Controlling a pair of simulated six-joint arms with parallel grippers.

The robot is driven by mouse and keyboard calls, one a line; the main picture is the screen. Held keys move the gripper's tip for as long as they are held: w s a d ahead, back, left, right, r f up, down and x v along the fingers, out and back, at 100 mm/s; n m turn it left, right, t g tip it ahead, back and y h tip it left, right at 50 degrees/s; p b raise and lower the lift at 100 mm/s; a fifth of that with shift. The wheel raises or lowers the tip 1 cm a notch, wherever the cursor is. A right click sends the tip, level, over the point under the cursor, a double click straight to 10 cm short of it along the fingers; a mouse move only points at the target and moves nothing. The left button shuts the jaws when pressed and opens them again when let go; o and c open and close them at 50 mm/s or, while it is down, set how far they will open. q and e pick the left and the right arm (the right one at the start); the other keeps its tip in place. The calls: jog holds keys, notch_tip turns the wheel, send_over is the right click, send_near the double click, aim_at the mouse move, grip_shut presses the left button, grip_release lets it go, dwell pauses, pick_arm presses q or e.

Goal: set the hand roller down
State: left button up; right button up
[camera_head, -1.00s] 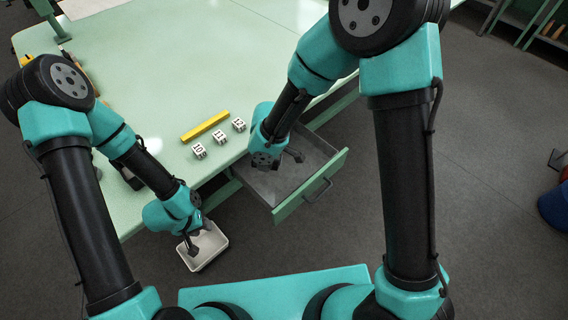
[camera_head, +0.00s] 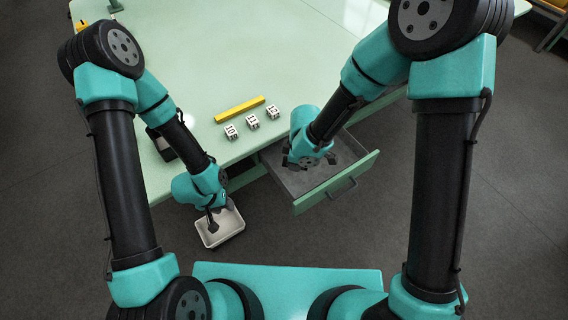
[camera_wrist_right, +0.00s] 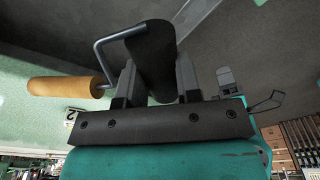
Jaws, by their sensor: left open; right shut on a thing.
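The hand roller shows in the right wrist view, with a black cylinder (camera_wrist_right: 152,50), a bent metal rod and a tan cylinder (camera_wrist_right: 60,87) at the left. My right gripper (camera_wrist_right: 157,72) is shut on the black cylinder. In the head view my right gripper (camera_head: 308,162) is over the table-side part of an open grey drawer (camera_head: 330,194). The roller is mostly hidden there by the wrist, and I cannot tell whether it touches the drawer floor. My left gripper (camera_head: 216,206) is open at a white bin (camera_head: 232,236) in front of the table edge.
Three numbered white cubes (camera_head: 252,122) and a yellow bar (camera_head: 239,109) lie on the pale green table (camera_head: 200,60) close to its front edge. A dark object (camera_head: 162,147) sits at the table's left edge. The table's middle is clear.

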aim_at(281, 169)
jog(key=shift+f, duration=5.85)
jog(key=shift+w+a, duration=0.65)
jog(key=shift+w, duration=0.2)
jog(key=shift+w+a, duration=0.6)
jog(key=shift+w, duration=0.25)
jog(key=shift+w+r, duration=0.1)
jog(key=shift+w+a, duration=1.1)
jog(key=shift+w, duration=0.3)
jog(key=shift+f, duration=0.65)
jog(key=shift+f, duration=0.1)
jog(key=o, duration=1)
